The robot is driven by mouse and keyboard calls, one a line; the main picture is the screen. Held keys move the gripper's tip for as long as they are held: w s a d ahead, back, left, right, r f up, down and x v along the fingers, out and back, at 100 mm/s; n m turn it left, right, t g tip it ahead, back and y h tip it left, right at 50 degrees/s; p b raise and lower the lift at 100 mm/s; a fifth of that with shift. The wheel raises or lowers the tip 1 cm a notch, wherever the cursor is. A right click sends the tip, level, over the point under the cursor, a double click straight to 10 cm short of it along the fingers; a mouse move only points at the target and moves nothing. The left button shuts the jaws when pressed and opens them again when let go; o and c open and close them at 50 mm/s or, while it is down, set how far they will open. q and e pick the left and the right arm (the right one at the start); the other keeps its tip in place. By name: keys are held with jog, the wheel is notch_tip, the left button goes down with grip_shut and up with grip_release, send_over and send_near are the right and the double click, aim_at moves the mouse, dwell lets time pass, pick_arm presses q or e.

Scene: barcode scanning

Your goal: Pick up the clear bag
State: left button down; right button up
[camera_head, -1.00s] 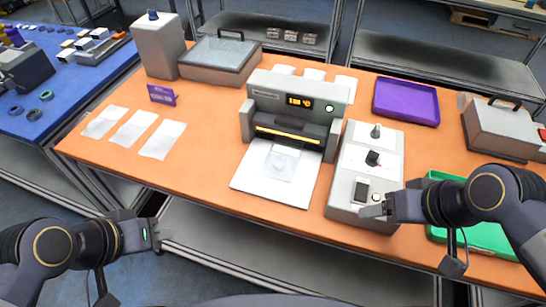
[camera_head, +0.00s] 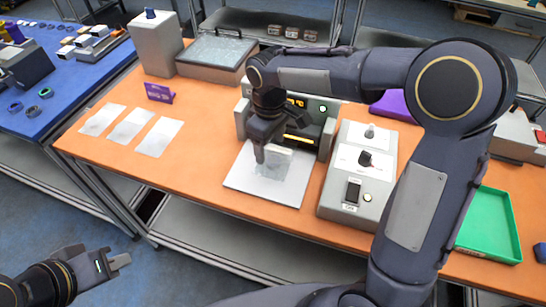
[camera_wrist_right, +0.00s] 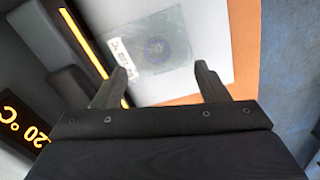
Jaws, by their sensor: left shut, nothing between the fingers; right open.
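The clear bag (camera_head: 275,163) lies flat on the white plate in front of the sealing machine. In the right wrist view the clear bag (camera_wrist_right: 150,42) shows a white printed label and a dark round thing inside. My right gripper (camera_head: 262,155) is above the plate at the bag's left part, pointing down. In the right wrist view my right gripper (camera_wrist_right: 162,80) is open, with its fingertips near the bag's edge and nothing held. My left gripper (camera_head: 122,260) is shut and empty, off the table's front edge at the lower left.
The machine (camera_head: 325,125) with a lit display stands right behind the white plate (camera_head: 245,187). A grey control box (camera_head: 340,200) is to the right, a green tray (camera_head: 490,225) farther right. Three white sheets (camera_head: 130,127) lie at the left. My right arm hides part of the table.

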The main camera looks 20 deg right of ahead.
aim_at(272, 159)
jog(key=f, duration=0.5)
jog(key=shift+d, duration=0.25)
jog(key=shift+r, duration=0.1)
jog(key=c, duration=1.1)
jog(key=shift+r+p, duration=0.15)
jog(key=shift+p, duration=0.25)
